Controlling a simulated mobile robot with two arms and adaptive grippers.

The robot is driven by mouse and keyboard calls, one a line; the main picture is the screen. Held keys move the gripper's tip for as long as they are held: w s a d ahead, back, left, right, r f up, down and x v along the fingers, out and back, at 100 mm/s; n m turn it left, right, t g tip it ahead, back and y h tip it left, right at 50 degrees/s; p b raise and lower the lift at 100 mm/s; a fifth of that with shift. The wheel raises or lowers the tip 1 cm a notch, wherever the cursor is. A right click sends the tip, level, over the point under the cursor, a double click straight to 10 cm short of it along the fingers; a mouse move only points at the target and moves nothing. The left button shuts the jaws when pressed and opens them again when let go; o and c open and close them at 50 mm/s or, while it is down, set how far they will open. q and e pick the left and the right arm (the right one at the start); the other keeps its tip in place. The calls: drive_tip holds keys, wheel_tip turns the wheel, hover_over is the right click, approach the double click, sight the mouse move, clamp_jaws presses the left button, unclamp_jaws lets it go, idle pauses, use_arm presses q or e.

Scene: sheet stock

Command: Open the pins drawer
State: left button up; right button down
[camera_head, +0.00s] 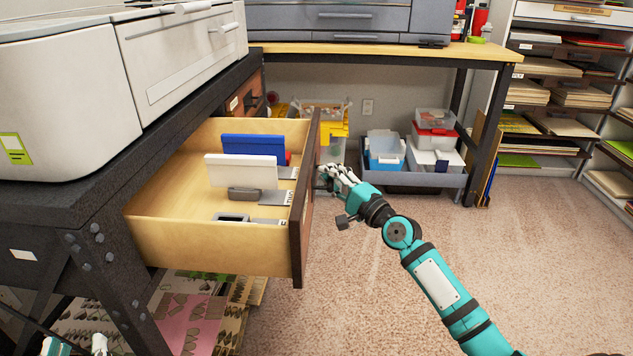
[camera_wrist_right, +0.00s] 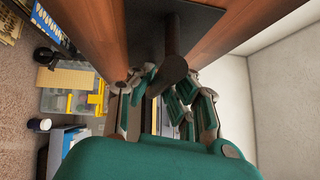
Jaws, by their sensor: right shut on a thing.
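The drawer (camera_head: 210,246) is pulled well out from under the dark bench at the left, its pale wooden inside open to view. Its brown front (camera_head: 303,215) faces right. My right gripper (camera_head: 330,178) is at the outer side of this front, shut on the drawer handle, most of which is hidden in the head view. In the right wrist view the dark handle (camera_wrist_right: 172,55) stands out from the wooden front toward the fingers (camera_wrist_right: 165,95). My left gripper (camera_head: 78,346) shows only in part at the bottom left edge; its opening cannot be made out.
The drawer holds a blue card (camera_head: 252,146), a white card (camera_head: 241,171) and grey pieces. A closed drawer (camera_head: 245,95) sits behind it. A white machine (camera_head: 75,95) stands on the bench (camera_head: 190,110). Bins (camera_head: 410,180) stand under the far table. The carpet at right is clear.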

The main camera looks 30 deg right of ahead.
use_arm(q)
drive_tip(key=shift+s+d+r+t+h+b, duration=0.1)
drive_tip(key=shift+s+r+t+h+b, duration=0.2)
drive_tip(key=shift+r+t, duration=0.55)
drive_tip(key=shift+s+r+t+h+b, duration=0.1)
drive_tip(key=shift+s+r+t+h, duration=0.3)
drive_tip(key=shift+r, duration=0.7)
use_arm(e)
drive_tip(key=shift+s+d+f, duration=0.45)
drive_tip(key=shift+s+d, duration=0.15)
drive_tip(key=shift+d, duration=0.1)
drive_tip(key=c, duration=1.3)
unclamp_jaws()
drive_tip(key=shift+d+r, duration=0.1)
drive_tip(key=shift+r, duration=0.1)
drive_tip(key=v, duration=1.2)
drive_tip(key=shift+r, duration=0.1)
